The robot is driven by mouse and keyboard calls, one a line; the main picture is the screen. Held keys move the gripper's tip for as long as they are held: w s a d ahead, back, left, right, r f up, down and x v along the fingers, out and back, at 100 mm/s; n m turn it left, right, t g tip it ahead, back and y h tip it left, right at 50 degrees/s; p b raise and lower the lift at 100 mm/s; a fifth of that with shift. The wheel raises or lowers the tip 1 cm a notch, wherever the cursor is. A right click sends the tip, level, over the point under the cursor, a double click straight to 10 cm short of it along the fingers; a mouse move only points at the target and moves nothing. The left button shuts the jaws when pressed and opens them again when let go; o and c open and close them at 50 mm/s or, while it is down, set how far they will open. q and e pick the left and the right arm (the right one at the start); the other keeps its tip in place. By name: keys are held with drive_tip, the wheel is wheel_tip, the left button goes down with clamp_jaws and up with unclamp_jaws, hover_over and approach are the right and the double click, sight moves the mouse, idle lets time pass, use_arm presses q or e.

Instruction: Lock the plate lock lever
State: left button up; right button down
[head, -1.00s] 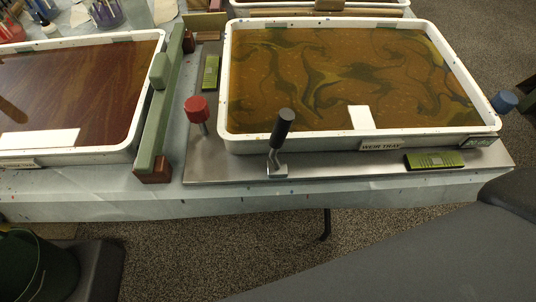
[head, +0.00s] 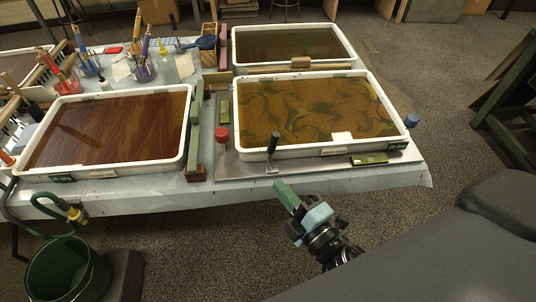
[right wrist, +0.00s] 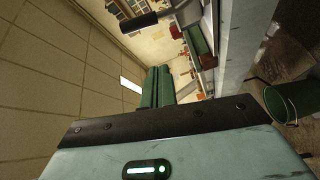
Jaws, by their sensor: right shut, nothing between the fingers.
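The plate lock lever (head: 273,143) has a black grip on a metal foot and stands nearly upright at the front edge of the metal plate (head: 232,168). The weir tray (head: 300,151), a white tray of swirled ochre liquid, sits on that plate behind it. My right gripper (head: 281,187) is shut and empty, its green fingers just in front of and below the lever's foot, apart from it. In the right wrist view the green fingers (right wrist: 157,86) are together, and the lever's dark grip (right wrist: 138,22) shows above them. My left gripper is not in view.
A red knob (head: 221,134) stands left of the lever and a blue knob (head: 411,120) at the tray's right corner. A green level (head: 369,160) lies on the plate. A reddish-brown tray (head: 100,170) stands left. A green bucket (head: 68,270) is on the floor.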

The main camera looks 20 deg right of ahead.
sight(270, 151)
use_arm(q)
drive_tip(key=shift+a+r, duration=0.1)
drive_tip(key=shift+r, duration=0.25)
use_arm(e)
drive_tip(key=shift+w+a+r+n, duration=0.1)
drive_tip(key=shift+a+r+n, duration=0.1)
drive_tip(key=shift+r, duration=0.3)
drive_tip(key=shift+a+r+n, duration=0.15)
drive_tip(key=shift+r+n, duration=0.05)
drive_tip(key=shift+r, duration=0.3)
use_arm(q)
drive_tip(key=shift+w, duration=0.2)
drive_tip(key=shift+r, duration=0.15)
use_arm(e)
drive_tip(key=shift+w, duration=0.15)
use_arm(q)
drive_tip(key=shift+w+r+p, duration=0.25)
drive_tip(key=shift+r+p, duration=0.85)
drive_tip(key=shift+p, duration=0.15)
use_arm(e)
drive_tip(key=shift+w+d+r, duration=0.1)
drive_tip(key=shift+w+d, duration=0.15)
drive_tip(key=shift+w, duration=1.25)
drive_tip(key=shift+w+d+f, duration=0.1)
drive_tip(key=shift+w+d, duration=0.15)
drive_tip(key=shift+w, duration=1.25)
drive_tip(key=shift+w+d+r, duration=0.1)
drive_tip(key=shift+w+d, duration=0.15)
drive_tip(key=shift+w, duration=1.25)
